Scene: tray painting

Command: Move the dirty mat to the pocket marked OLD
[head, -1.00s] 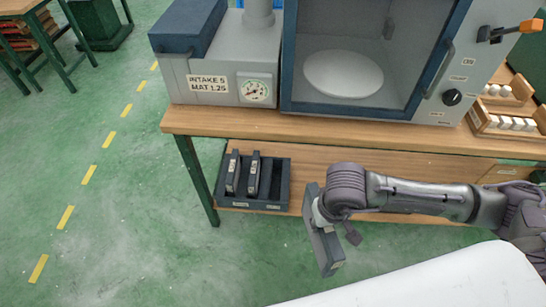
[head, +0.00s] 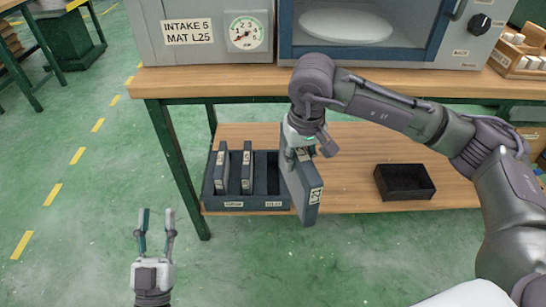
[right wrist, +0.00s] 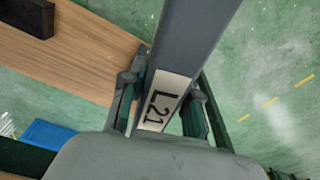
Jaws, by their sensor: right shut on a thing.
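My right gripper (head: 297,150) is shut on a flat grey mat (head: 306,200) labelled L21, held upright and slightly tilted just right of the rack. The held mat (right wrist: 188,45) and its label also show between the fingers in the right wrist view. The dark rack (head: 250,206) sits on the bench's lower shelf. Two similar upright mats (head: 221,170) (head: 247,168) stand in its left part, and its right pocket (head: 267,175) looks empty. Two small labels on its front are too small to read. My left gripper (head: 156,232) is open and empty, above the floor at lower left.
A black open box (head: 405,182) is on the lower shelf (head: 345,180) to the right. The bench top (head: 225,82) overhangs the rack, and a green leg (head: 180,165) stands at its left. The machine labelled INTAKE 5 MAT L25 (head: 190,32) sits above.

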